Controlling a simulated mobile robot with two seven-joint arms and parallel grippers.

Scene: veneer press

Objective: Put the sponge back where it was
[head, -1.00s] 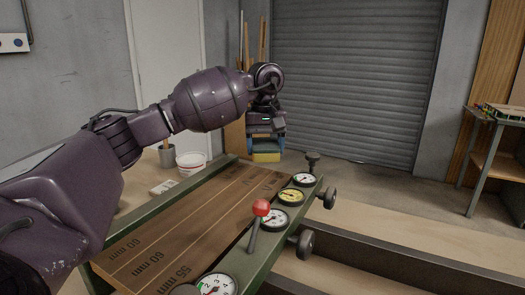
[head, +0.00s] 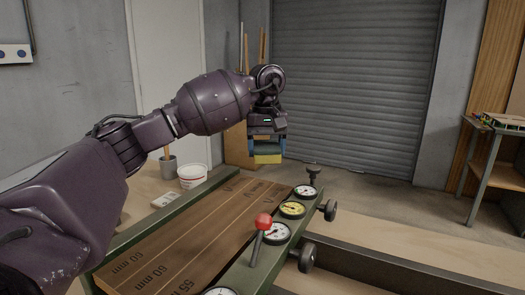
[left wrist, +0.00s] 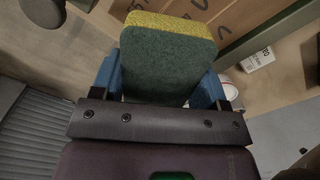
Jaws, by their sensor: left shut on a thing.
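The sponge (head: 267,159) is a block with a yellow layer and a dark green layer. My left gripper (head: 267,147) is shut on it and holds it in the air beyond the far end of the press, in front of the shutter. In the left wrist view the sponge (left wrist: 165,62) sits between the two blue fingers of the left gripper (left wrist: 160,80), green face towards the camera and yellow along the top edge. My right gripper is not in view.
The green press frame (head: 240,265) carries a plank marked in mm (head: 190,235), gauges and a red-knobbed lever (head: 262,224). A white tub (head: 193,177), a grey cup (head: 169,166) and a small white box (head: 165,201) stand left of it. A shelf table (head: 495,155) is at right.

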